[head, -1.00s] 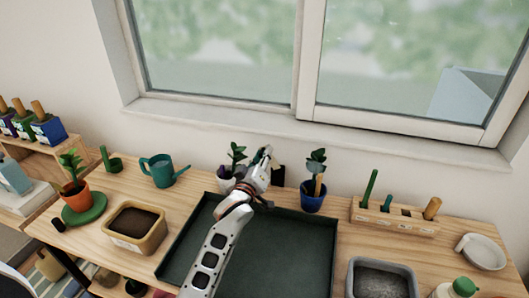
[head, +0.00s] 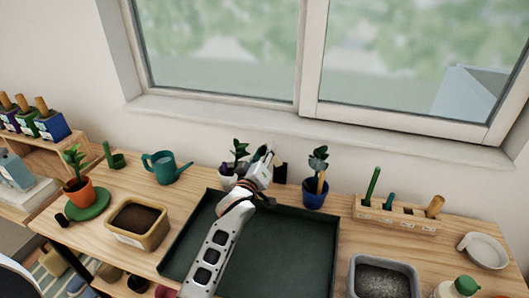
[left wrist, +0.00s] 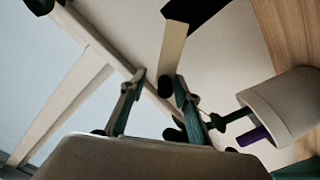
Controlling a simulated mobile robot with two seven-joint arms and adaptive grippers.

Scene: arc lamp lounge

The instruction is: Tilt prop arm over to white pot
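The white pot (head: 226,183) with a leafy plant stands at the tray's back edge, partly behind my left arm in the head view. It lies sideways at the right of the left wrist view (left wrist: 292,98), with a green stem and a purple piece at its mouth. My left gripper (left wrist: 158,82) is open, its two fingers apart. A cream bar with dark ends (left wrist: 174,48), which looks like the prop arm, reaches down to between the fingertips; contact is unclear. In the head view my left gripper (head: 268,158) is just right of the pot, hiding most of the bar.
A black block (head: 281,172) stands behind the gripper, and a blue pot (head: 314,198) with a plant to its right. The dark tray (head: 290,250) is bare. A wooden rack (head: 395,222), teal watering can (head: 165,170) and soil tub (head: 137,226) stand around it.

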